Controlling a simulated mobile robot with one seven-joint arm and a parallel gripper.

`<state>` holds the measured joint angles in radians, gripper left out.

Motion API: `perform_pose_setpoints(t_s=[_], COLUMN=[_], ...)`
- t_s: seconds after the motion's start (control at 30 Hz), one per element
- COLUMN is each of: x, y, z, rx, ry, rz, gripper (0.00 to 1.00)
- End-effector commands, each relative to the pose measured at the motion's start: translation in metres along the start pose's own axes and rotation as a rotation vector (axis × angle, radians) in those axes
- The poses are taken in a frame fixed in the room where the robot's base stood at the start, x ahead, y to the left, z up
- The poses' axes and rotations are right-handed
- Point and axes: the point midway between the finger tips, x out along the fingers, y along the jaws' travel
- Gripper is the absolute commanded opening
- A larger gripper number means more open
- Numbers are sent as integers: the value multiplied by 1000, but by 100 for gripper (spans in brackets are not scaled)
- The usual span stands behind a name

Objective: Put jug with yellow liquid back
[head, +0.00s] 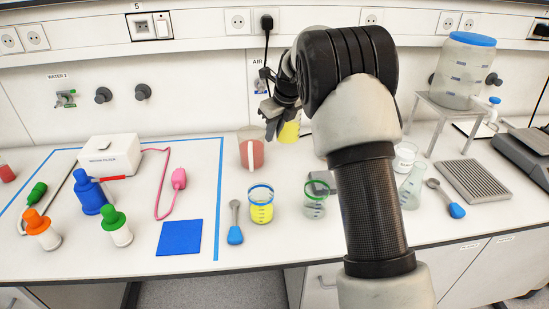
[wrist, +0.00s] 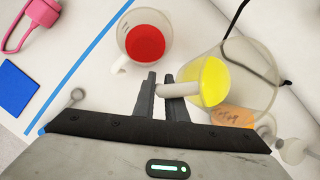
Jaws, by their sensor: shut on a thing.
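The jug with yellow liquid (head: 289,132) is at the back of the bench, partly hidden by my arm in the head view. In the wrist view, the yellow jug (wrist: 211,82) is right of my fingers, with its pale handle between them. My gripper (head: 270,124) is shut on that handle; its fingers also show in the wrist view (wrist: 161,88). Whether the jug touches the bench is unclear. A similar jug with red liquid (head: 251,150) stands just left of it and also shows in the wrist view (wrist: 145,42).
A yellow beaker (head: 261,207) and a green-rimmed beaker (head: 315,203) stand in front. Blue tape (head: 219,190) bounds the left area, with several bottles and a white box (head: 108,152).

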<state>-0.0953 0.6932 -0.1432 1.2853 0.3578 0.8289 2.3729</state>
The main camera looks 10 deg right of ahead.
Motion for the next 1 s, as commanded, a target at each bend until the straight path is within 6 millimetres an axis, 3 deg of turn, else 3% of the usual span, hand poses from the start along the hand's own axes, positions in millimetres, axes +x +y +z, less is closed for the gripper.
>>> perform_pose_setpoints(t_s=[0.6, 1.0], x=[77, 84], y=[3, 4], z=[-32, -35], rx=[0, -1], ry=[-2, -3], rz=[-2, -3], gripper=[0, 0])
